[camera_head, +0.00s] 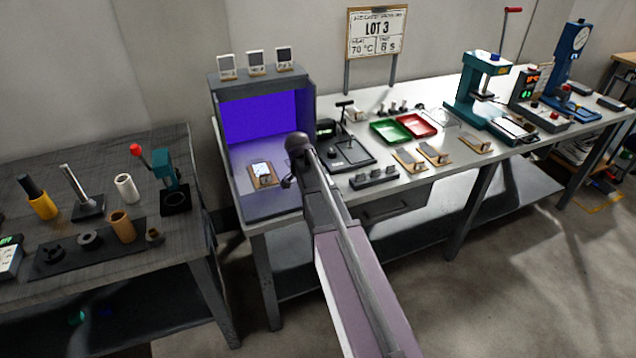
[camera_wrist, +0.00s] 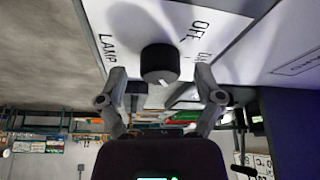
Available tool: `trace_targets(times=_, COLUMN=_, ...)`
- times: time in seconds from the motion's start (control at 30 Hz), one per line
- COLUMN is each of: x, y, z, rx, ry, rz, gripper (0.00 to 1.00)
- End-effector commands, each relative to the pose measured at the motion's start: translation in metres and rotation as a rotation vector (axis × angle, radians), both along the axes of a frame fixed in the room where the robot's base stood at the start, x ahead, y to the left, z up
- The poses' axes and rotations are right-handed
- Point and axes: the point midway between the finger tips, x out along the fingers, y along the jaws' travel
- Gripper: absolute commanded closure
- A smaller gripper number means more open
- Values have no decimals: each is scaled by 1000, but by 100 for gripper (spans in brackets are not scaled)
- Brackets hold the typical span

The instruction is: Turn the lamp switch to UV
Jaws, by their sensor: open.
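The lamp switch is a round black knob (camera_wrist: 160,63) on a white label plate (camera_wrist: 236,35) in the wrist view. A white pointer mark shows on the knob's lower edge. The plate reads "LAMP" on the left and "OFF" above right; another word by the right finger is partly hidden and unreadable. My gripper (camera_wrist: 159,76) is open, one finger on each side of the knob, with gaps showing. In the head view the light booth (camera_head: 262,82) glows violet inside. My gripper is at its right front; the arm hides the knob there.
A small framed piece (camera_head: 262,174) lies on the booth floor. A black device (camera_head: 347,153) stands just right of the booth, with green (camera_head: 389,131) and red (camera_head: 416,125) trays beyond. Small display units (camera_head: 256,61) stand on the booth top. A side table (camera_head: 100,190) is at left.

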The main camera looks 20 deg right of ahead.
Motion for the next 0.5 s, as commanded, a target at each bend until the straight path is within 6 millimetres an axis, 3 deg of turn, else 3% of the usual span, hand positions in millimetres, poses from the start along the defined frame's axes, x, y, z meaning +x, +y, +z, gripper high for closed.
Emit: trace_targets(times=0.5, x=-1, y=0, z=0, rx=0, ry=-1, rz=103, gripper=15)
